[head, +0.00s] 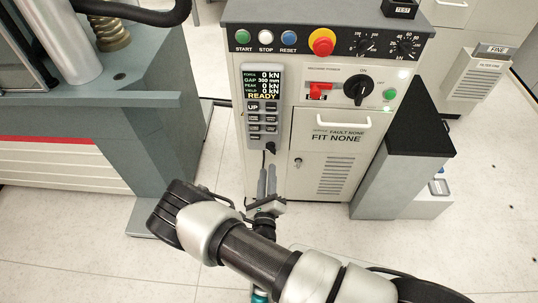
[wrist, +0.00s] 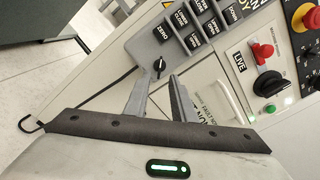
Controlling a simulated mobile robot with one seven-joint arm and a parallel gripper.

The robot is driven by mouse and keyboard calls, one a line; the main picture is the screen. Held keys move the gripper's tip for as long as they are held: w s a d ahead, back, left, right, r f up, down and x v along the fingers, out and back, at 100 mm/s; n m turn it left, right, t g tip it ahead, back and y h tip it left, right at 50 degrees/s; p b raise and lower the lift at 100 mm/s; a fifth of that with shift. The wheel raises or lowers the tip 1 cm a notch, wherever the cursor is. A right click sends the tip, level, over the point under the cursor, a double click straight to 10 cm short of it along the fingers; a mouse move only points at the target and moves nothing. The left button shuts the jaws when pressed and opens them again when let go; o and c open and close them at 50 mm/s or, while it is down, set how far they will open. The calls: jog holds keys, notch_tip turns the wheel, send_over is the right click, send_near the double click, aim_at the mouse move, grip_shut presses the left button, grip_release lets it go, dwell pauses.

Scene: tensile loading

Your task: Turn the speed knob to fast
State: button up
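A small black knob (head: 271,147) sits at the lower end of the grey handheld-style control panel (head: 251,135). In the wrist view the knob (wrist: 159,66) shows just beyond and between my fingertips, with a light pointer mark. Its label is not readable, so I cannot tell its setting. My gripper (head: 267,169) is open and empty, just below the knob; in the wrist view both fingers of my gripper (wrist: 159,77) stand apart. Two more small dial knobs, one on the left (head: 366,45) and one on the right (head: 405,47), sit on the black top strip.
The cabinet also carries a red emergency button (head: 321,42), a red switch (head: 319,91) and a large black rotary switch (head: 357,88). A drawer handle (head: 343,123) lies right of my gripper. A grey machine frame (head: 140,140) stands left. Floor between is clear.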

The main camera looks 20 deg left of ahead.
aim_at(271, 148)
jog(key=b+x, duration=0.1)
jog(key=x, duration=0.8)
jog(key=shift+s, duration=0.1)
grip_shut()
